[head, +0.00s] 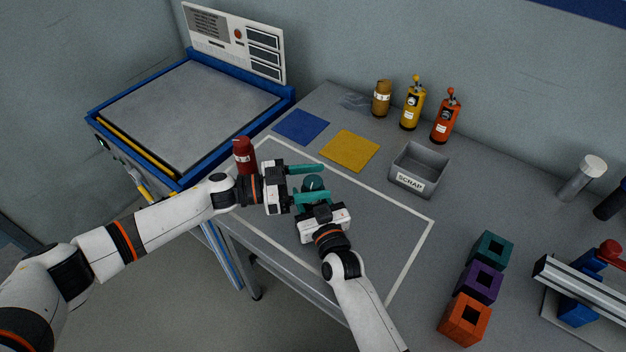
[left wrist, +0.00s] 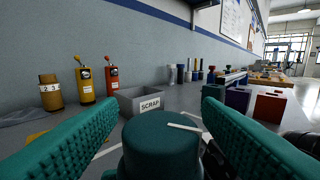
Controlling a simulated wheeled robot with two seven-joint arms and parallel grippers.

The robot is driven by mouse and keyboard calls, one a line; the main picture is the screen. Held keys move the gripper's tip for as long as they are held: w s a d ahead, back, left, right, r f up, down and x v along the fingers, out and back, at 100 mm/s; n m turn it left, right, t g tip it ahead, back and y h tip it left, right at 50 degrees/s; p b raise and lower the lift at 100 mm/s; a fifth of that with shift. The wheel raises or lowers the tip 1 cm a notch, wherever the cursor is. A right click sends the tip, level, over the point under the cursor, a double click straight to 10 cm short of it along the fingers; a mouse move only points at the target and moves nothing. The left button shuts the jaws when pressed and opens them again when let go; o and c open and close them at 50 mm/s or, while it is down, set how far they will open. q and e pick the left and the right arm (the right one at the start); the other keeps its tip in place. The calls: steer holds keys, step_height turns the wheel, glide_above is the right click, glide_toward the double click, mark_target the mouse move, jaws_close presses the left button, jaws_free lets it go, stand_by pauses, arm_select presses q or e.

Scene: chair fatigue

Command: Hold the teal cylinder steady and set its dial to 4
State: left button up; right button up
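The teal cylinder (head: 313,183) stands upright inside the white outline on the grey table. Its round top with a white pointer line fills the lower middle of the left wrist view (left wrist: 160,142); no dial numbers are readable. My left gripper (head: 322,183) is open, its teal fingers on either side of the cylinder's top, with no clear contact; they also show in the left wrist view (left wrist: 160,108). My right gripper (head: 318,204) is at the cylinder's near side, low down. Its fingers are largely hidden, so its grip on the cylinder cannot be told.
A dark red bottle (head: 244,156) stands close behind my left wrist. The grey SCRAP bin (head: 420,170), blue mat (head: 300,126) and yellow mat (head: 349,151) lie beyond the outline. Teal, purple (head: 479,282) and orange blocks stand at right. The outline's right part is clear.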

arm_select(q)
steer(key=shift+a, duration=0.1)
steer(key=s+a, duration=0.2)
steer(key=a, duration=0.9)
steer(key=shift+a, duration=0.35)
